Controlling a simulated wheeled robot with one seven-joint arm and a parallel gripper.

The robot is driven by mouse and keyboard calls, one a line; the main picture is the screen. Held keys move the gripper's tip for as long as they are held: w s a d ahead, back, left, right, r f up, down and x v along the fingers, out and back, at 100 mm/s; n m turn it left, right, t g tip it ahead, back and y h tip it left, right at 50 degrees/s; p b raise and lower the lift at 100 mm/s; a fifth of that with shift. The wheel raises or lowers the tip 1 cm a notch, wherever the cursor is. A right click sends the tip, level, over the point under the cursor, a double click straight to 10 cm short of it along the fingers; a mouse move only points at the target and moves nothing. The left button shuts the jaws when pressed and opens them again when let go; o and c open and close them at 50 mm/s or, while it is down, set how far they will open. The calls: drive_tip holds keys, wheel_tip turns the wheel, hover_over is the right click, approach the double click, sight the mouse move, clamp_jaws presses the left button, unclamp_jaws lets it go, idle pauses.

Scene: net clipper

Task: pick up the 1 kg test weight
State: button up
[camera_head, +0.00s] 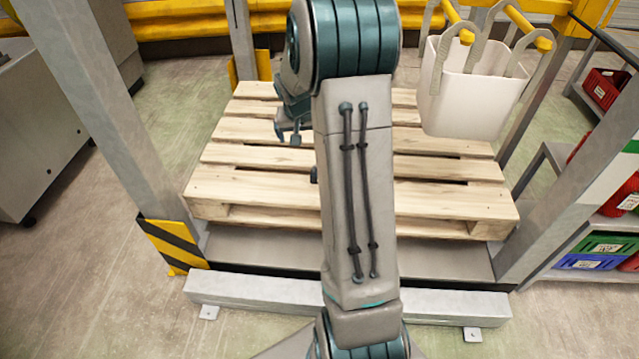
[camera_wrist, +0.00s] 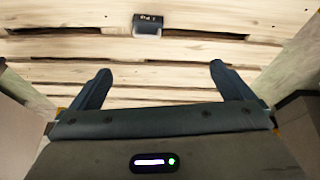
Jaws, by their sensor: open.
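The test weight appears in the wrist view as a small dark block (camera_wrist: 147,24) with pale lettering too small to read surely. It lies on the slats of a wooden pallet (camera_wrist: 60,47), beyond my fingertips and a little left of the middle. My gripper (camera_wrist: 160,70) is open, its two dark fingers wide apart with nothing between them. In the head view my arm covers the middle of the pallet (camera_head: 240,190), and part of my gripper shows at the arm's left. The weight is hidden in that view.
Grey posts (camera_head: 110,110) and a low front beam (camera_head: 250,295) frame the pallet. A shelf with red, green and blue bins (camera_head: 585,262) stands at the right.

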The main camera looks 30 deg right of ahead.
drive_tip(key=w+d+f+b, duration=0.2)
drive_tip(key=d+f, duration=0.1)
drive_tip(key=f, duration=0.5)
drive_tip(key=w+d+f+m+b, duration=0.1)
drive_tip(key=d+f, duration=0.3)
drive_tip(key=f, duration=0.4)
drive_tip(key=w+d+f+m+b, duration=0.1)
drive_tip(key=w+d+f+b, duration=0.2)
drive_tip(key=f, duration=0.5)
drive_tip(key=shift+w+d, duration=0.35)
drive_tip(key=shift+w, duration=0.15)
drive_tip(key=b+x, duration=0.2)
drive_tip(key=x, duration=0.3)
drive_tip(key=shift+w+a+f, duration=0.1)
drive_tip(key=shift+w+f, duration=0.05)
drive_tip(key=shift+f, duration=0.25)
drive_tip(key=shift+r, duration=0.1)
drive_tip(key=c, duration=1.3)
drive_tip(key=shift+w+r, duration=0.1)
drive_tip(key=c, duration=0.4)
drive_tip(key=shift+r, duration=0.15)
